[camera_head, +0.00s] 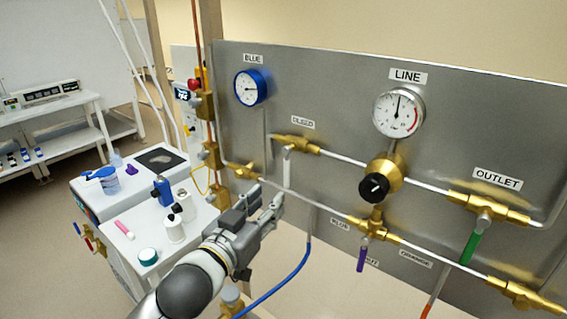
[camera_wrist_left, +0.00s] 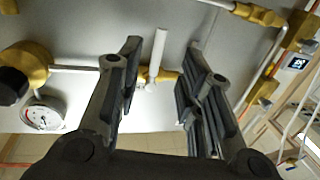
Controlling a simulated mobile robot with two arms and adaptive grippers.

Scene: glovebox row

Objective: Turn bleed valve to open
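The bleed valve (camera_head: 296,144) is a brass fitting under a small label (camera_head: 303,122) on the grey panel. Its white lever (camera_head: 287,168) hangs roughly straight down, across the line of the pipe. In the left wrist view the white lever (camera_wrist_left: 157,52) stands between the two fingers, with brass behind it and a gap on both sides. My left gripper (camera_head: 262,205) is in front of the panel near the lever's lower end. It is open and holds nothing. My right gripper is in neither view.
A brass regulator with a black knob (camera_head: 374,188) and the line gauge (camera_head: 399,112) are to the right. A purple lever (camera_head: 361,258) and a green lever (camera_head: 470,248) hang from other valves. A blue hose (camera_head: 280,284) runs below my gripper. A cart (camera_head: 130,235) with bottles stands left.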

